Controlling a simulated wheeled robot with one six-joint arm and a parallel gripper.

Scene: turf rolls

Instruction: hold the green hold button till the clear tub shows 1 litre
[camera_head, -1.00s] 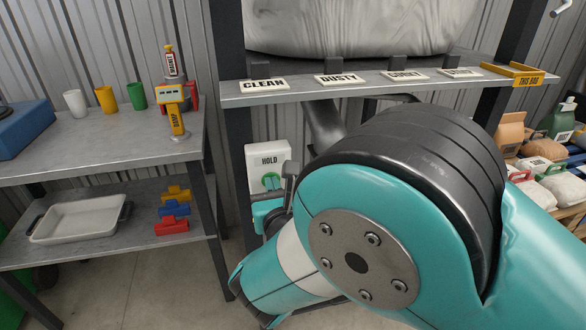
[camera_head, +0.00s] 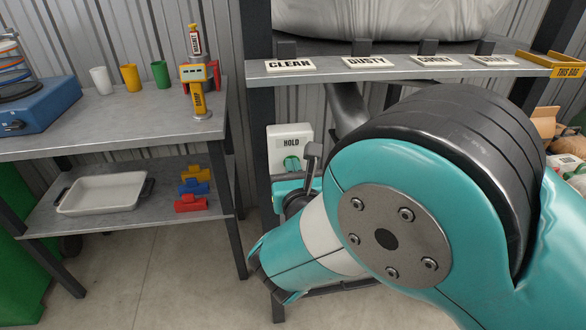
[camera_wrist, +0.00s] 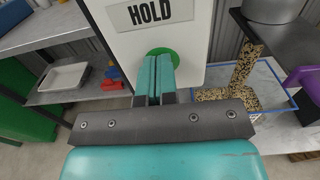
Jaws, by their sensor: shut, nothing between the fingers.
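The green hold button (camera_wrist: 168,54) is on a white panel marked HOLD (camera_wrist: 190,30). My gripper (camera_wrist: 155,60) is shut and empty, its teal fingertips at the button and covering part of it. They look pressed to it, though contact depth cannot be told. The clear tub (camera_wrist: 284,76), with a blue rim, stands right of the panel in the wrist view. A speckled stream of grain (camera_wrist: 243,66) falls into it and grain lies on its bottom. No level mark is readable. In the head view, my arm hides the tub; the HOLD panel (camera_head: 302,137) shows.
A dark spout (camera_wrist: 272,10) is above the tub, and a purple object (camera_wrist: 303,78) is beside it. A white tray (camera_head: 100,190) and coloured clips sit on the lower shelf.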

